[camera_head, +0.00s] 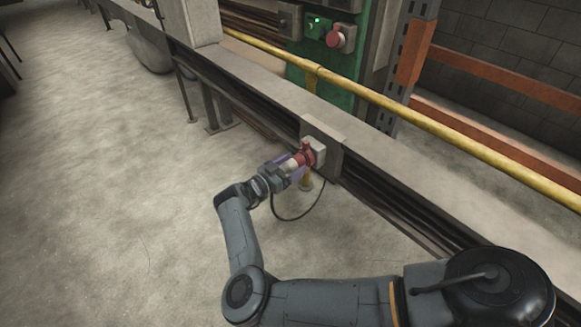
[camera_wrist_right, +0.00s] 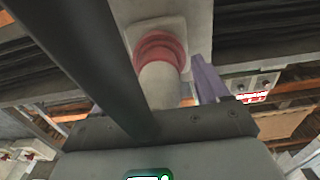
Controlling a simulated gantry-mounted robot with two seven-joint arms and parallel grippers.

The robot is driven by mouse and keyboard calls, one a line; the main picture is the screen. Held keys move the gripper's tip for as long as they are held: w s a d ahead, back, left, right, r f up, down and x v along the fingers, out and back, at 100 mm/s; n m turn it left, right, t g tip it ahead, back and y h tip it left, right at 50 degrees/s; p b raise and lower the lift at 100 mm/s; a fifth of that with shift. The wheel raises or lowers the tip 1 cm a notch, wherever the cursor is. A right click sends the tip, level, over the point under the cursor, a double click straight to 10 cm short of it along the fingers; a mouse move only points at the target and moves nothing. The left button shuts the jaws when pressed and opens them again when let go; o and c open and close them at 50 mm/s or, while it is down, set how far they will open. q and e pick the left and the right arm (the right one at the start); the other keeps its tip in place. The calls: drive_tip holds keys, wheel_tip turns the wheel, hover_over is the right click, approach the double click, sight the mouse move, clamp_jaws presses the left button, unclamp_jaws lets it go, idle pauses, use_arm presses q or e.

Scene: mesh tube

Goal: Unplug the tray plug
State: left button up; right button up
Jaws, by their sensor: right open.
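The tray plug, with a pale body (camera_wrist_right: 160,86) and a red collar (camera_wrist_right: 160,48), sits in a light grey socket box (camera_head: 319,150) on the side of the long cable tray. The red part of the plug (camera_head: 305,155) also shows in the head view. My right gripper (camera_head: 292,166) is at the plug, its purple fingers open around the pale body. In the wrist view one purple finger (camera_wrist_right: 207,82) stands to the right of the plug, with a gap; the other is hidden. A black cable (camera_head: 299,216) loops below the gripper and plug. My left gripper is out of view.
The grey tray beam (camera_head: 270,95) runs diagonally across, with a yellow rail (camera_head: 440,118) behind it. A green cabinet (camera_head: 330,88) with a red knob stands beyond. A thick dark bar crosses the wrist view. The concrete floor (camera_head: 110,180) at left is clear.

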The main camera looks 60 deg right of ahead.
drive_tip(key=shift+s+d, duration=0.25)
drive_tip(key=shift+s, duration=0.1)
clamp_jaws()
drive_tip(key=shift+a+r, duration=0.1)
drive_tip(key=shift+a, duration=0.05)
drive_tip(key=shift+w+a+r, duration=0.1)
drive_tip(key=shift+a, duration=0.35)
drive_tip(key=shift+w+b+v, duration=0.2)
drive_tip(key=shift+b+v, duration=0.15)
drive_tip(key=shift+v, duration=1.8)
